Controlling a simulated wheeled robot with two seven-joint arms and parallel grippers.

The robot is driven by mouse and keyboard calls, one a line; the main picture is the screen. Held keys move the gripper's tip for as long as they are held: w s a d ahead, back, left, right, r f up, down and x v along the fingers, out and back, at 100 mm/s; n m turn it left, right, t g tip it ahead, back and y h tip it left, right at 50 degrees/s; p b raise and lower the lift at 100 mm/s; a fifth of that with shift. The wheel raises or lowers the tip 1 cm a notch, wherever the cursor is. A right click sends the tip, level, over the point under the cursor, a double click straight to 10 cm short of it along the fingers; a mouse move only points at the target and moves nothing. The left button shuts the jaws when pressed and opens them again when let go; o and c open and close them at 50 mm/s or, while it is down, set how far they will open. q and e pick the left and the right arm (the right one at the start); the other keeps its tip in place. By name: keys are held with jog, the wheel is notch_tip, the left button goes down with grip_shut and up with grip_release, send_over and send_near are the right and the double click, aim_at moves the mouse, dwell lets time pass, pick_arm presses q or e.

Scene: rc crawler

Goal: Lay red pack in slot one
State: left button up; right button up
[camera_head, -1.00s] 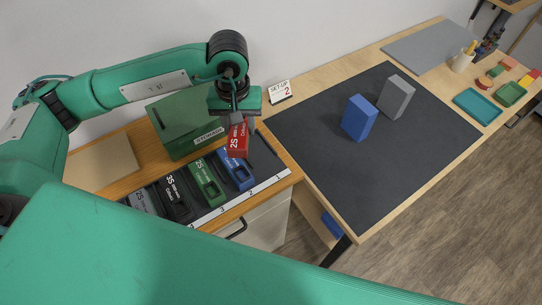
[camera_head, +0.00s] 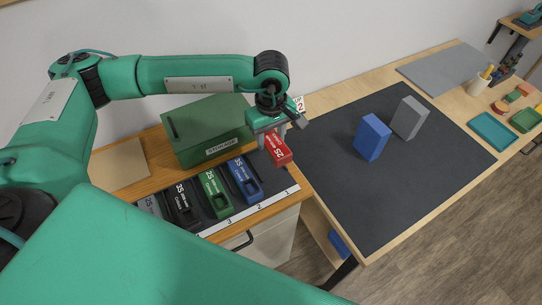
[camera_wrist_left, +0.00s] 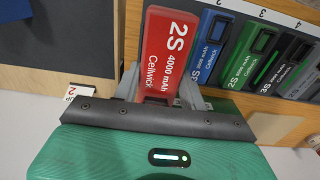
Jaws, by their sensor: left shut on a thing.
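The red pack (camera_head: 277,150) is marked 2S and hangs from my left gripper (camera_head: 271,136), which is shut on it. In the wrist view the red pack (camera_wrist_left: 167,50) sits between the two grey fingers (camera_wrist_left: 160,88). In the head view it appears over the far right end of the dark slotted tray (camera_head: 277,182), near empty slot one. I cannot tell its exact height above the tray. A blue pack (camera_head: 245,180) lies in slot two, beside slot one. My right gripper is not in view.
Green (camera_head: 214,193), black (camera_head: 182,206) and grey packs fill the slots farther left. A green storage box (camera_head: 208,133) stands behind the tray. A dark mat (camera_head: 400,180) with blue (camera_head: 372,137) and grey (camera_head: 409,117) blocks lies to the right.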

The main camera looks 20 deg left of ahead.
pick_arm(q)
jog(key=p, duration=0.1)
send_over(271, 168)
notch_tip(271, 168, down, 6)
jog(key=shift+r, duration=0.15)
notch_tip(271, 168, down, 4)
jog(key=shift+f+p, duration=0.25)
jog(key=shift+p, duration=0.55)
jog(key=shift+f+b, duration=0.2)
jog(key=shift+b, duration=0.1)
jog(key=o, duration=1.3)
